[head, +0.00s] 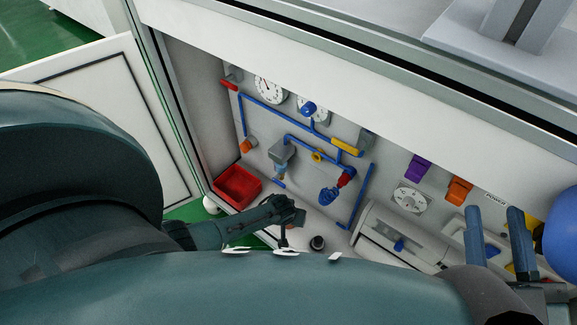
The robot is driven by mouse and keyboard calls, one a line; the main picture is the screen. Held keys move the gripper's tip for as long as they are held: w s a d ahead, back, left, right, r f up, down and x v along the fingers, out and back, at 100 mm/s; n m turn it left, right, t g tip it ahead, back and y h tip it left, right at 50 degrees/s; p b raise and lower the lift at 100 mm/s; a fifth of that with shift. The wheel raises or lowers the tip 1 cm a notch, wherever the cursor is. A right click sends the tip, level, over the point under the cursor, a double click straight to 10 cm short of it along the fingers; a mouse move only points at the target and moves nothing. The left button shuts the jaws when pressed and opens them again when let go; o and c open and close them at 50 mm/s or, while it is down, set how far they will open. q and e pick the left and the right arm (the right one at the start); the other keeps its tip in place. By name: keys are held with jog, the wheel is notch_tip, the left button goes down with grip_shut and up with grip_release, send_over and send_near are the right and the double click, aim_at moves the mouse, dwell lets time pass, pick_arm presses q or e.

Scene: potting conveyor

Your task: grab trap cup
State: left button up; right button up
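A grey block (283,153) sits on the pipe panel, with a small pale-blue cup (281,172) beneath it. This looks like the trap cup, though it is too small to be certain. Nothing is clearly held.
Blue pipes, gauges (270,89), a yellow part (347,146) and a blue fitting (329,195) fill the panel. A red bin (236,187) is at the lower left. The cabinet frame (330,55) borders the opening.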

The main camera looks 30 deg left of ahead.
pick_arm(q)
jog(key=shift+w+f, duration=0.15)
jog(key=shift+f, duration=0.05)
pick_arm(e)
jog(key=shift+w+r+y, duration=0.1)
jog(key=shift+r+y, duration=0.2)
jog(key=shift+r, duration=0.05)
pick_arm(q)
jog(key=c, duration=1)
jog(key=shift+r, duration=0.1)
